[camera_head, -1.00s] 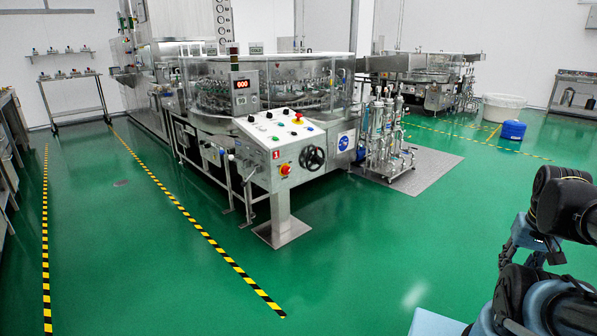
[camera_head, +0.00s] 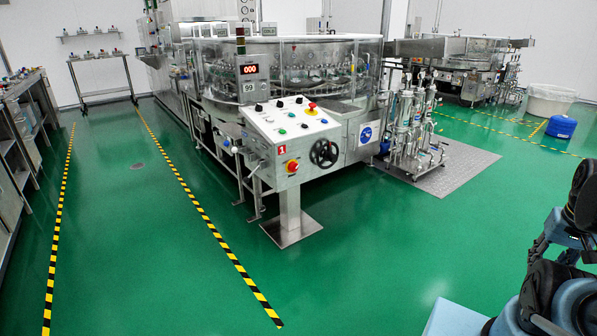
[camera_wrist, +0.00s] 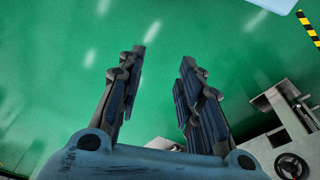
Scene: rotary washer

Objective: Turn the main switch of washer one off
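Washer one (camera_head: 285,75) is the large round steel machine with clear guards in the middle of the head view. Its slanted control panel (camera_head: 287,122) stands in front on a pedestal and bears a red "1" label. The handwheel also shows at the lower right of the wrist view (camera_wrist: 291,166). My gripper (camera_wrist: 168,48) is open and empty in the wrist view, pointing over bare green floor, well away from the panel. The switch's exact setting is too small to tell.
A red mushroom button (camera_head: 311,108) sits on top of the panel. Yellow-black floor tape (camera_head: 205,215) runs left of the washer. Steel pumps (camera_head: 412,130) stand on a grey plate to the right. The green floor (camera_head: 370,250) before the panel is clear.

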